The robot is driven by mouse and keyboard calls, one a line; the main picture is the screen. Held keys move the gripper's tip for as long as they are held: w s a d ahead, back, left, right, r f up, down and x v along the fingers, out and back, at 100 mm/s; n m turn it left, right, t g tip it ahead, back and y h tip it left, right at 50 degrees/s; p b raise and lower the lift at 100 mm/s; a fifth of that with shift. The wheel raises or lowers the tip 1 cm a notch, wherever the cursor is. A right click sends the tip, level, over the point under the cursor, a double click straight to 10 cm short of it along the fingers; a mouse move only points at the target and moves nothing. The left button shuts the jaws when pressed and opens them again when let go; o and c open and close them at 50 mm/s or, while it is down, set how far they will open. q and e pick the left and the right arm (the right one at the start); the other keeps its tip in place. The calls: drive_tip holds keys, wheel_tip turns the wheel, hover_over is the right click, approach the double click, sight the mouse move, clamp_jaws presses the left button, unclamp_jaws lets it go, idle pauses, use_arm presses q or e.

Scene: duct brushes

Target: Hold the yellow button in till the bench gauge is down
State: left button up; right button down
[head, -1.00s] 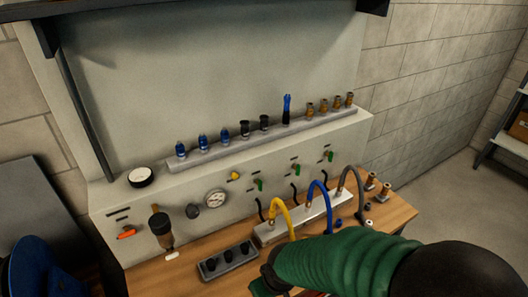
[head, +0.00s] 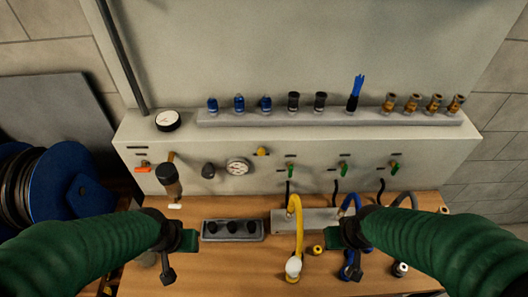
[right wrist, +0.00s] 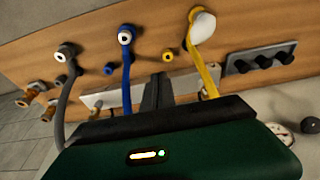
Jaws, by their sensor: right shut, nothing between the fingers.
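The yellow button (head: 262,151) sits on the front of the grey bench panel, just right of a round white gauge (head: 238,167). The gauge's needle is too small to read. My right gripper (head: 350,268) hangs over the wooden bench top by the blue hose, below and right of the button and apart from it. In the right wrist view its dark fingers (right wrist: 157,92) are together with nothing between them. My left gripper (head: 168,272) hangs over the bench's left part, left of the black-knobbed block; its finger gap does not show clearly.
A second dial (head: 168,120) sits on the panel's top. Fittings line the ledge (head: 330,118). A blue reel (head: 70,200) stands left.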

sight(261, 152)
drive_tip(key=w+a+r+n+t+y+p, duration=0.2)
drive_tip(key=w+a+r+n+t+p, duration=0.15)
drive_tip(key=w+a+p, duration=0.35)
drive_tip(key=w+a+r+n+t+y+p, duration=0.1)
drive_tip(key=w+a+r+t+y, duration=0.15)
drive_tip(key=a, duration=0.35)
drive_tip(key=w+a+r+t+y+p, duration=0.1)
drive_tip(key=a+r+y+p, duration=0.15)
drive_tip(key=a, duration=0.35)
drive_tip(key=w+b, duration=0.4)
drive_tip(key=w, duration=0.5)
drive_tip(key=shift+w+d+f+y, duration=0.15)
drive_tip(key=shift+d+y, duration=0.05)
drive_tip(key=shift+y, duration=0.1)
